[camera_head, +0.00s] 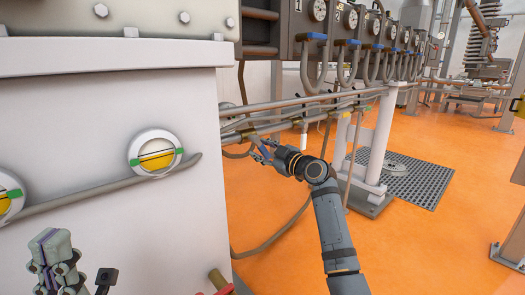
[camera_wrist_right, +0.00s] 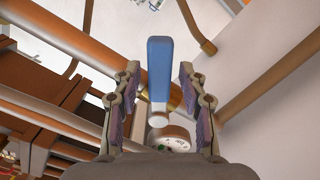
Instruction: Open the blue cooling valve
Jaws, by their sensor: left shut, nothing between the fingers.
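A blue valve handle (camera_wrist_right: 159,62) stands between the fingers of my right gripper (camera_wrist_right: 160,78) in the right wrist view. The fingers are open, one on each side of it, with a visible gap on both sides. In the head view my right gripper (camera_head: 262,147) reaches to the pipes beside the white cabinet; the handle there is mostly hidden by the fingers. My left gripper (camera_head: 52,245) is shut and empty at the lower left, in front of the cabinet.
The white cabinet (camera_head: 100,110) fills the left, with round yellow sight glasses (camera_head: 156,154). Pipes (camera_head: 290,103) run right from it. More blue handles (camera_head: 312,36) sit under a row of gauges (camera_head: 318,9). Orange floor (camera_head: 440,235) is open at the right, around a dark grating (camera_head: 405,180).

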